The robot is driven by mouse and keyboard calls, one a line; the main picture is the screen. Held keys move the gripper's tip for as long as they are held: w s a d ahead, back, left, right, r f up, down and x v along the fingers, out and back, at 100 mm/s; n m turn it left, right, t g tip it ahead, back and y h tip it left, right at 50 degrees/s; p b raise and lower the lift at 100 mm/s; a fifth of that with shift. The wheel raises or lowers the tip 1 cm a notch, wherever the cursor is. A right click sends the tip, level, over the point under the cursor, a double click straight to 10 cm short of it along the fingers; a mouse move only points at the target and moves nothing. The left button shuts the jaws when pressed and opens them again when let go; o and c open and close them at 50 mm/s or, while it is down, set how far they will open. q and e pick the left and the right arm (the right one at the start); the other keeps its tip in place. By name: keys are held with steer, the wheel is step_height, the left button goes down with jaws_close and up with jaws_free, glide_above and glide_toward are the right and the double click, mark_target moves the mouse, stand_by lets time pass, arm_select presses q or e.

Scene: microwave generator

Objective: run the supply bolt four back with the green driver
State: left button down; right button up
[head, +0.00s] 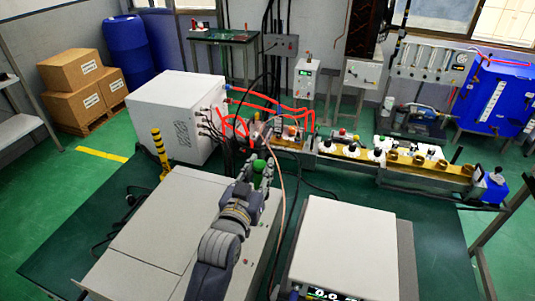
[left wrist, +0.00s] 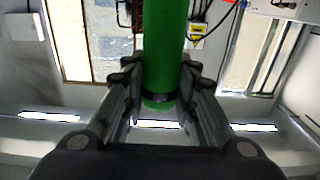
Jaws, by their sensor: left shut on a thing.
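My left gripper (head: 259,177) reaches up the middle of the head view and is shut around the green driver (head: 258,166). In the left wrist view the green driver (left wrist: 165,45) runs up between the two fingers, with a dark band at its near end. Its far end lies outside that view. In the head view mostly its green end shows, above the grey fingers. The gripper is in front of the bench's red cables and brass parts. I cannot make out supply bolt four in either view. My right gripper is not in view.
A white cabinet (head: 170,118) with black and red cables stands left of the gripper. A white box (head: 345,240) with a display stands at front right. A brass waveguide row (head: 430,166) runs to the right. A yellow-black post (head: 159,150) stands beside the cabinet.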

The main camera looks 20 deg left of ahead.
arm_select(q)
steer(key=shift+r, duration=0.15)
steer(key=shift+s+r, duration=0.3)
steer(key=shift+s, duration=0.2)
steer(key=shift+w+f, duration=0.25)
steer(key=shift+w, duration=0.05)
steer(key=shift+s+f, duration=0.1)
steer(key=shift+f, duration=0.05)
steer(key=shift+p, duration=0.55)
stand_by(0.8)
steer(key=shift+f, duration=0.1)
stand_by(0.4)
